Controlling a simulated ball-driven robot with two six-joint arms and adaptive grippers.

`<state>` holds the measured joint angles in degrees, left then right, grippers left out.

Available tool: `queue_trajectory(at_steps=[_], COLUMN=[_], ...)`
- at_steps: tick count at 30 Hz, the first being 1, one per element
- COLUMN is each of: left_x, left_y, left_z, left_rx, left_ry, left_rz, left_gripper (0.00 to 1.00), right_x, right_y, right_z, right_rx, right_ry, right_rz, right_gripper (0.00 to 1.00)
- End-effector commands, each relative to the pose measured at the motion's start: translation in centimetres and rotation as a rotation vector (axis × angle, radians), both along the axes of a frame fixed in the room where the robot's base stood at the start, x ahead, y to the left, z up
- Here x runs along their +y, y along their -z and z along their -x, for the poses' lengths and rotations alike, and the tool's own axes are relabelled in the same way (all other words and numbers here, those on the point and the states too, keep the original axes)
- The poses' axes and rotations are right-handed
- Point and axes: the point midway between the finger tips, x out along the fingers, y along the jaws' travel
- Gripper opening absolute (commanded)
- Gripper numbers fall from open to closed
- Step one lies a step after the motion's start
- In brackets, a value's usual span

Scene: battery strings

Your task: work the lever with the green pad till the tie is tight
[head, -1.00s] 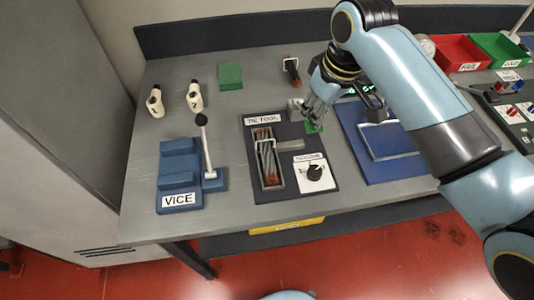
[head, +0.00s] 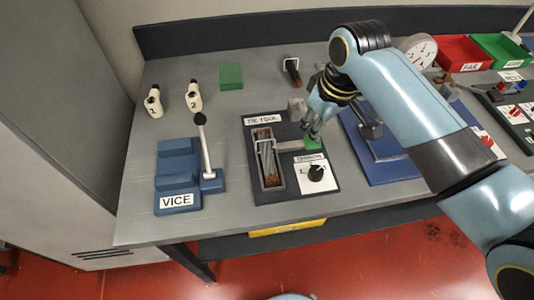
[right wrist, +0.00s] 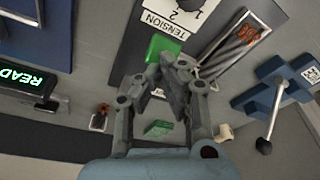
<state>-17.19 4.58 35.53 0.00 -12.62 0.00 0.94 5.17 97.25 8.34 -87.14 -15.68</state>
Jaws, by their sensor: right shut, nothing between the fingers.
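The tie tool (head: 247,182) is a dark plate on the bench with a tray holding a bundle of strings (head: 268,160). Its grey lever (head: 291,146) ends in a green pad (head: 313,143). My right gripper (head: 314,132) is shut and empty, its fingertips at the back edge of the pad; I cannot tell whether they touch. In the right wrist view the green pad (right wrist: 163,46) lies just beyond the closed fingers (right wrist: 172,68). The tension dial (head: 315,173) sits in front of the pad. My left gripper is not in view.
A blue vice (head: 177,170) with an upright handle stands to the left. A blue tray (head: 397,172) lies to the right, partly behind my right arm. A green block (head: 230,76) and two white numbered pieces stand at the back left.

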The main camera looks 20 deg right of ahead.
Motion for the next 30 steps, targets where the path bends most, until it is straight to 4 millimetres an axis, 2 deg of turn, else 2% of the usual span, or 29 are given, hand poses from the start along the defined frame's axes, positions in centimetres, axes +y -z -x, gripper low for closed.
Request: queue_trajectory(at_steps=[5,14,30], left_x=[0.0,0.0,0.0], left_y=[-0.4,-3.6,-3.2], left_z=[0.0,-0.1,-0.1], left_rx=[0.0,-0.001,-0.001], left_ry=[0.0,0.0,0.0], left_rz=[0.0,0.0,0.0], left_gripper=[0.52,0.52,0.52], right_x=[0.0,-0.1,-0.2], right_y=[-0.4,-3.1,-8.0], right_z=[0.0,-0.3,-0.9], right_rx=[-0.001,0.0,-0.002], right_ry=[0.0,0.0,0.0], right_rz=[0.001,0.0,0.0], right_gripper=[0.0,0.0,0.0])
